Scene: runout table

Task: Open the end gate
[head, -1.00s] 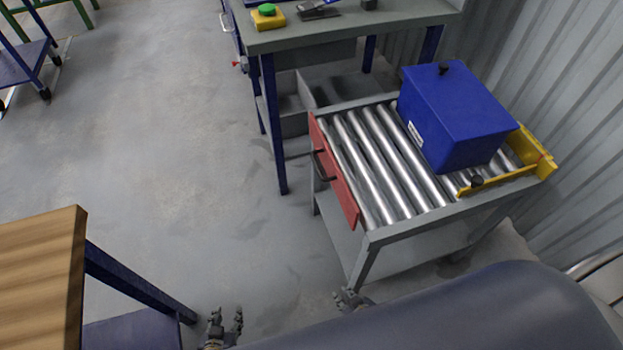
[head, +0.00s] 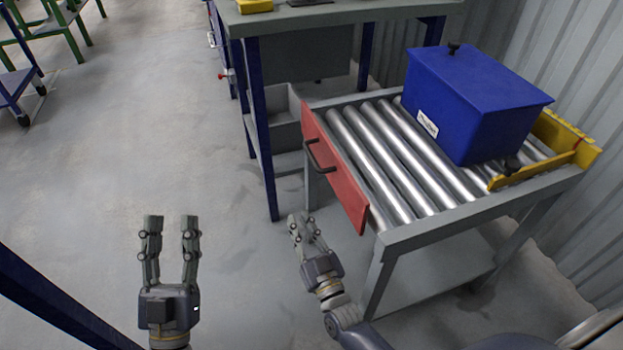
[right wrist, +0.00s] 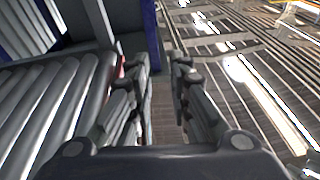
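The end gate (head: 337,174) is a red panel standing upright across the left end of the roller table (head: 428,238). A dark bar handle (head: 318,157) sits on its outer face. In the right wrist view a small red part of the gate (right wrist: 121,66) shows beside the fingers. My left gripper (head: 170,222) is open and empty over the floor, well left of the gate. My right gripper (head: 303,224) is below and in front of the handle, apart from it. In the right wrist view its fingers (right wrist: 160,75) stand apart with nothing between them.
A blue lidded box (head: 475,105) stands on the rollers near a yellow stop (head: 555,150). A grey workbench (head: 330,14) with blue legs stands behind the table. The floor (head: 120,170) left of the gate is clear.

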